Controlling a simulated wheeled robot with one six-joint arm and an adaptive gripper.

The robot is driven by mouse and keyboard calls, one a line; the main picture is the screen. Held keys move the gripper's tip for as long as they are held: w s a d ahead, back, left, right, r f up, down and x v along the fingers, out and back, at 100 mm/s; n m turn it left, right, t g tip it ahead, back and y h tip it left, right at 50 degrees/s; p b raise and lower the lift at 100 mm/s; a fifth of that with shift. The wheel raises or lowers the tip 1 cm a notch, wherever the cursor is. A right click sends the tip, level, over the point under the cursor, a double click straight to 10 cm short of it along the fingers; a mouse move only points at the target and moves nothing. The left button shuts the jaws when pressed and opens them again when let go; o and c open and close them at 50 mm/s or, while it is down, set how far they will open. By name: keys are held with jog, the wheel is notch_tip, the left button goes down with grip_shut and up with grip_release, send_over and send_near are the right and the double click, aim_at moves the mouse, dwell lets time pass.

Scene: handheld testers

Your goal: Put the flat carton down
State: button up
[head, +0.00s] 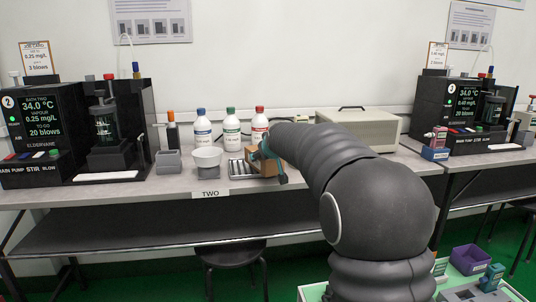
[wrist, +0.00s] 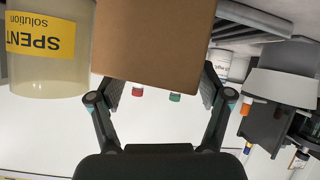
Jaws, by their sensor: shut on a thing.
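The flat carton (wrist: 150,40) is a plain brown box that fills the top middle of the wrist view. My gripper (wrist: 158,86) has a finger on each side of it and is shut on it. In the head view, my gripper (head: 270,152) is over the bench, right of the small metal tray (head: 242,171). Part of the brown carton (head: 250,156) shows beside the teal fingers there. My arm covers the bench to its right. I cannot tell whether the carton touches the bench.
A jar labelled SPENT solution (wrist: 45,65) is close beside the carton in the wrist view. Several capped bottles (head: 231,130) stand behind. A beige case (head: 365,128) stands right. Bench space left of the grey bin (head: 168,162) holds a tester (head: 110,130).

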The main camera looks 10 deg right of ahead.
jog(key=shift+f+b, duration=0.25)
jog(key=shift+b, duration=0.1)
jog(key=o, duration=1.7)
jog(key=shift+r, duration=0.15)
jog(key=shift+r+p, duration=0.3)
jog(key=shift+p, duration=0.15)
jog(key=b+v, duration=0.1)
jog(key=v, duration=1)
jog(key=shift+s, duration=0.45)
jog(key=shift+s+r, duration=0.1)
